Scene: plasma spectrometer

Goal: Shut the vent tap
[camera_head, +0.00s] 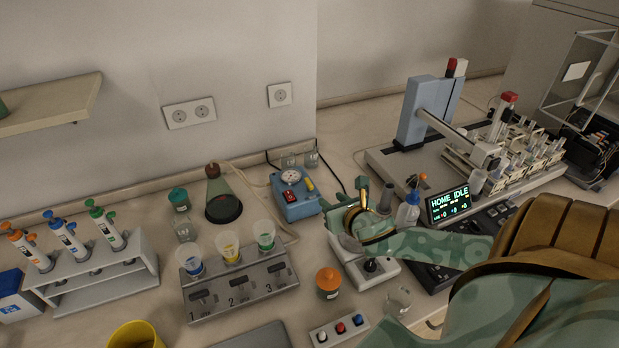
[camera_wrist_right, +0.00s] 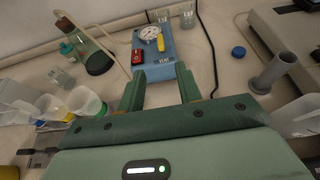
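The vent tap is a small yellow lever (camera_head: 309,184) on the right side of a blue pump box (camera_head: 296,208). In the right wrist view the yellow lever (camera_wrist_right: 161,43) stands beside the round white gauge (camera_wrist_right: 149,33), above a VENT label. My right gripper (camera_head: 344,195) is just right of the box in the head view. In the wrist view its two green fingers (camera_wrist_right: 161,84) are apart, with nothing between them, pointing at the near edge of the box. They look apart from the lever. My left gripper is not in view.
A red switch (camera_head: 292,195) sits on the box left of the lever. A conical flask (camera_head: 223,196) stands left, with tubing towards the box. Three funnels stand in a numbered rack (camera_head: 240,290). A wash bottle (camera_head: 408,212) and grey tube (camera_head: 386,198) stand right.

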